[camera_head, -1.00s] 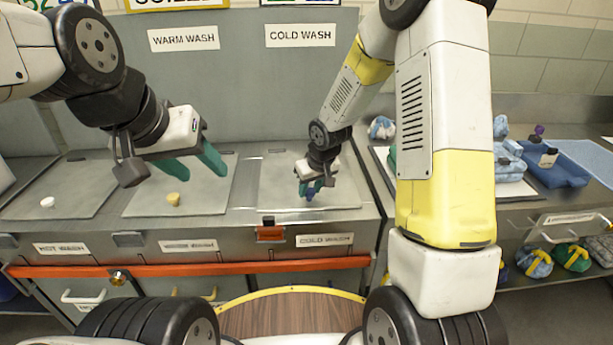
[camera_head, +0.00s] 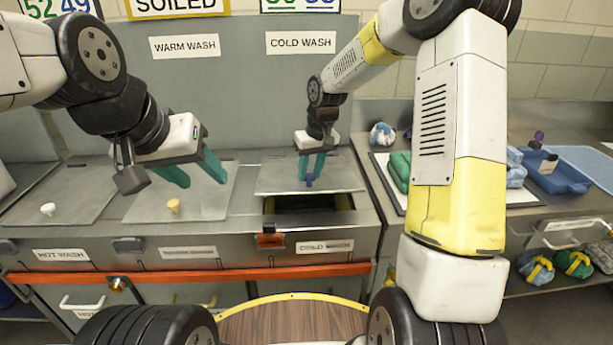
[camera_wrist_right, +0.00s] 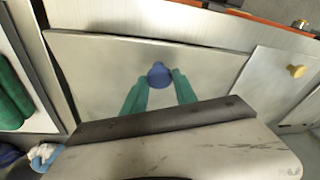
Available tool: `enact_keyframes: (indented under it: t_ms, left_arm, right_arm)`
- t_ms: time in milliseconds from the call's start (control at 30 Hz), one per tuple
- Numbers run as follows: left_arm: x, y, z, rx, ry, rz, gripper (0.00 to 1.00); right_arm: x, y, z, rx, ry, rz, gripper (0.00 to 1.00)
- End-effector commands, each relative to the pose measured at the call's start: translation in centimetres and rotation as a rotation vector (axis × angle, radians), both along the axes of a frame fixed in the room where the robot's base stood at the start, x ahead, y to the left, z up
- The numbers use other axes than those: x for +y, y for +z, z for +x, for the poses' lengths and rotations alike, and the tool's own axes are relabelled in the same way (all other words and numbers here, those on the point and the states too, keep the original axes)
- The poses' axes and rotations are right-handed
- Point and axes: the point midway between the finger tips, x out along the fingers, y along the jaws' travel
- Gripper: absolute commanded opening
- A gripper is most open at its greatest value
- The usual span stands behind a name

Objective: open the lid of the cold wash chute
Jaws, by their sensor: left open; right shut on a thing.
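The cold wash lid (camera_head: 276,178) is a grey metal plate below the "COLD WASH" sign. It is tilted up at its front edge, and a dark opening (camera_head: 310,203) of the chute shows beneath it. My right gripper (camera_head: 311,174) is shut on the lid's blue knob (camera_head: 309,181). In the right wrist view the green fingers close around the blue knob (camera_wrist_right: 159,75) on the lid plate (camera_wrist_right: 100,75). My left gripper (camera_head: 200,174) is open and empty above the warm wash lid (camera_head: 145,207).
The warm wash lid has a yellow knob (camera_head: 173,206); the hot wash lid has a white knob (camera_head: 48,209). Both lids lie flat. The right counter holds folded cloth and a blue tray (camera_head: 560,178).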

Motion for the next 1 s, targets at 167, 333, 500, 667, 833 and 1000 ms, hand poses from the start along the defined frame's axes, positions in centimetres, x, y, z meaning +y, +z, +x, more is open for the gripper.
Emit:
enact_keyframes:
  t_ms: [167, 333, 500, 667, 833, 1000]
  left_arm:
    - [0.0, 0.0, 0.0, 0.000, 0.000, 0.000, 0.52]
    - [0.0, 0.0, 0.0, 0.000, 0.000, 0.000, 0.52]
    - [0.0, 0.0, 0.0, 0.000, 0.000, 0.000, 0.52]
    - [0.0, 0.0, 0.0, 0.000, 0.000, 0.000, 0.52]
    - [0.0, 0.0, 0.0, 0.000, 0.000, 0.000, 0.52]
    - [0.0, 0.0, 0.0, 0.000, 0.000, 0.000, 0.52]
  right_arm:
    - [0.1, 3.2, 1.9, 0.106, -0.001, 0.003, 0.00]
    - [0.1, 5.3, 3.2, 0.194, 0.000, 0.001, 0.00]
    - [0.1, 6.9, 4.4, 0.264, -0.001, 0.002, 0.00]
    - [0.1, 8.0, 5.3, 0.315, -0.001, 0.000, 0.00]
    - [0.1, 8.8, 6.1, 0.353, -0.001, 0.000, 0.00]
    - [0.1, 9.3, 6.5, 0.375, -0.001, -0.001, 0.00]
